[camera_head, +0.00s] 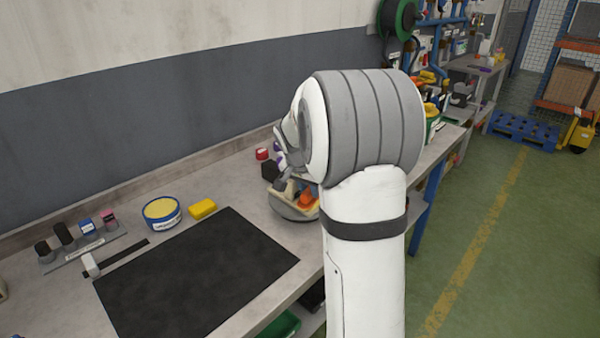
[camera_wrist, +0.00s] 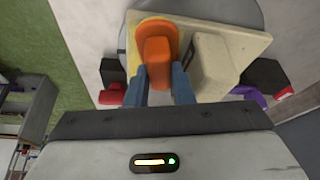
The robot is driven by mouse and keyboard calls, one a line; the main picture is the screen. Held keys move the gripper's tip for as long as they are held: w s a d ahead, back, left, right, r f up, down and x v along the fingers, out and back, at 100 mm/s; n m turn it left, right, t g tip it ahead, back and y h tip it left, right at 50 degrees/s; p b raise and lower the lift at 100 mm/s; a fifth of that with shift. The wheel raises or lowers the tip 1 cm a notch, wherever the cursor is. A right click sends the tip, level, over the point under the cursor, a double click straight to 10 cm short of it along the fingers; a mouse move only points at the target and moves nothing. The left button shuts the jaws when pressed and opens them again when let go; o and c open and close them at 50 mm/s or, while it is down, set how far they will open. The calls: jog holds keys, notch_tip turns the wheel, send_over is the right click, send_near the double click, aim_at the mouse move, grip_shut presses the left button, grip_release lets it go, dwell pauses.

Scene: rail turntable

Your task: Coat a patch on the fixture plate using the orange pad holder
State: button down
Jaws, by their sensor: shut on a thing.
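The orange pad holder (camera_wrist: 154,62) is between the two blue-grey fingers of my gripper (camera_wrist: 158,76) in the wrist view. My gripper is shut on its upright grip. The holder's wide orange base, with a yellow edge at its left, lies over the cream fixture plate (camera_wrist: 250,48); I cannot tell whether it touches. A cream block (camera_wrist: 210,65) stands on the plate to the right of the holder. In the head view the holder (camera_head: 307,198) shows partly beside my arm, above the grey round turntable (camera_head: 292,211).
A yellow-topped tin (camera_head: 162,214), a yellow block (camera_head: 202,209) and a black mat (camera_head: 195,275) lie on the bench at left. Dark, red and purple items sit close behind the turntable, including a red one (camera_head: 262,154).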

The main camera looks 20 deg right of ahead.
aim_at(301, 194)
jog(key=shift+s+a+f+b, duration=0.1)
jog(key=shift+s+a+b, duration=0.2)
jog(key=shift+a, duration=0.4)
jog(key=shift+s+a+b, duration=0.25)
jog(key=shift+s+a, duration=0.05)
jog(key=shift+a, duration=0.4)
notch_tip(301, 194, up, 8)
jog(key=p, duration=0.4)
